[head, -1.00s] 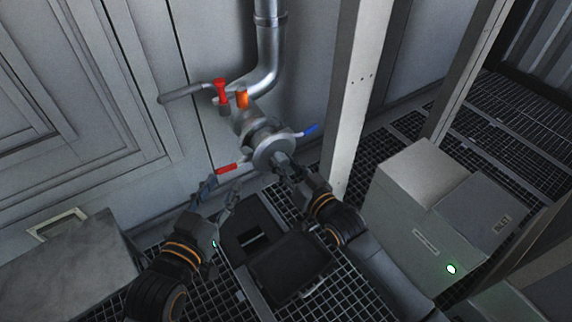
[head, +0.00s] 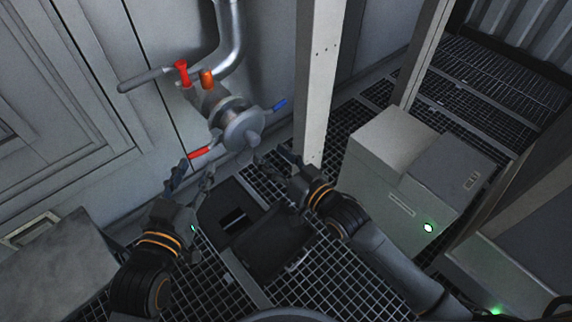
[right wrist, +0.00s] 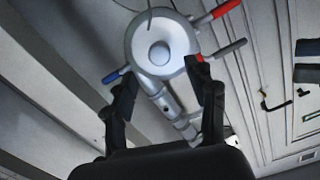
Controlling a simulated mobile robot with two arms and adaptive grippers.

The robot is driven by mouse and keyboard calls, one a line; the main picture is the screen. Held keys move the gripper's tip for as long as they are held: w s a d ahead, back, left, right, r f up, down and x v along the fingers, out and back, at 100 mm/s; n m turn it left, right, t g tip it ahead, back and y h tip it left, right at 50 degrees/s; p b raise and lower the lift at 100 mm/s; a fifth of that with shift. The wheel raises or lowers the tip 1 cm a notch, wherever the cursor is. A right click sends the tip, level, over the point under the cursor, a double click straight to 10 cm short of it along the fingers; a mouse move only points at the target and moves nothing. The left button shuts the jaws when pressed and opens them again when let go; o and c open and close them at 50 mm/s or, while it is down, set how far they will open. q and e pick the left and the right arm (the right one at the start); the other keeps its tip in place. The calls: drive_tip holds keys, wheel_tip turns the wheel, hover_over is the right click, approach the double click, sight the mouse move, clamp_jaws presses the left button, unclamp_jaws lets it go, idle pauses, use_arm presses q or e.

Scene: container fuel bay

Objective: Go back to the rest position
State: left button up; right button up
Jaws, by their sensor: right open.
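My right gripper (head: 271,157) is open and empty, just below and right of the round grey pipe coupling (head: 243,130). In the right wrist view, its two dark fingers (right wrist: 160,85) stand apart, with the coupling's round face (right wrist: 160,50) beyond them. My left gripper (head: 192,178) has its fingers spread, empty, below the red-handled lever (head: 207,150). A blue-handled lever (head: 279,105) sticks out at the coupling's right.
A grey post (head: 318,90) stands right of the coupling. A grey box with a green light (head: 400,195) stands at right, and a grey block (head: 62,265) at lower left. A dark open case (head: 270,245) lies on the grated floor between my arms.

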drive_tip(key=v, duration=0.5)
